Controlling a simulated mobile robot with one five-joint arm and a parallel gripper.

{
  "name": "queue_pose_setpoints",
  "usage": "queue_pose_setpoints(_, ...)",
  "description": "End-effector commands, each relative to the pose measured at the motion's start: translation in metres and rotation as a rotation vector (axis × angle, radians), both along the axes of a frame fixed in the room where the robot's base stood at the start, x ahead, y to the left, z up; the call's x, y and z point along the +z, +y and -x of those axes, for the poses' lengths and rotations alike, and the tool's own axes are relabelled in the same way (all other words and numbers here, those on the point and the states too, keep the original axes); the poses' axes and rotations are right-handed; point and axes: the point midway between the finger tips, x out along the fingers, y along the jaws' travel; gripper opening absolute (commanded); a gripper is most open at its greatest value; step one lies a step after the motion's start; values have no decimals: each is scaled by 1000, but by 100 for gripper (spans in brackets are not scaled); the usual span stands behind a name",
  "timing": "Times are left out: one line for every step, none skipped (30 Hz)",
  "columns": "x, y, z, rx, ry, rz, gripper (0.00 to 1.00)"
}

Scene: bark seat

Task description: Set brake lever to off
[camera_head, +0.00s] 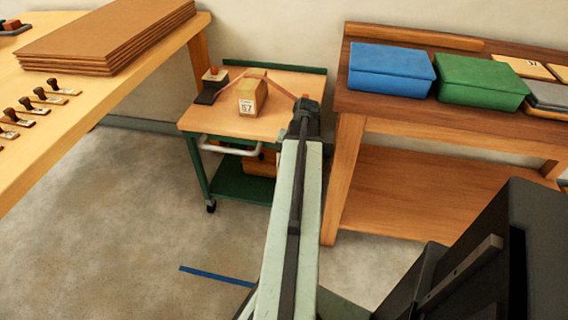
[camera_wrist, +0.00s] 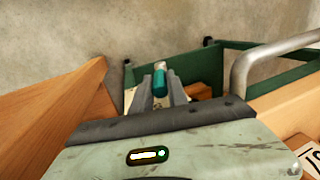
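A teal cylinder with a pale metal tip (camera_wrist: 160,82), which looks like the brake lever's grip, stands against the green cart frame in the wrist view. The two grey fingers of my gripper (camera_wrist: 161,92) lie on either side of it. I cannot tell whether they press on it or whether a small gap is left. The cart (camera_head: 202,172) has a wooden top, green legs and a metal handle (camera_head: 228,147); the handle also shows in the wrist view (camera_wrist: 262,65). In the head view my arm hides the gripper and the lever.
A cardboard box (camera_head: 252,97) and a dark stamp-like item (camera_head: 211,88) sit on the cart, with a thin reddish strip above them. A wooden bench with blue (camera_head: 390,70) and green bins (camera_head: 480,82) stands right. A table with boards (camera_head: 110,35) stands left. Open floor lies in front.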

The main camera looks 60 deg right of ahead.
Motion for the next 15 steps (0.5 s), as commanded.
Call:
queue_pose_setpoints(-1, -1, 3, -2, 9, 1, 30)
queue_pose_setpoints(0, -1, 3, -2, 9, 1, 39)
queue_pose_setpoints(0, -1, 3, -1, 8, 1, 41)
queue_pose_setpoints(0, 0, 2, -1, 7, 1, 41)
queue_pose_setpoints(0, 0, 2, -1, 7, 1, 41)
queue_pose_setpoints(0, 0, 2, -1, 6, 1, 41)
queue_pose_setpoints(0, 0, 2, -1, 6, 1, 41)
queue_pose_setpoints(0, 0, 1, -1, 6, 1, 41)
queue_pose_setpoints(0, 0, 1, 0, 5, 2, 41)
queue_pose_setpoints(0, 0, 1, 0, 5, 2, 41)
queue_pose_setpoints(0, 0, 1, 0, 5, 2, 41)
queue_pose_setpoints(1, 0, 1, 0, 4, 1, 41)
queue_pose_setpoints(2, 0, 1, 0, 4, 1, 41)
queue_pose_setpoints(4, 0, 1, 0, 4, 1, 41)
queue_pose_setpoints(8, -1, 2, 0, 4, 1, 41)
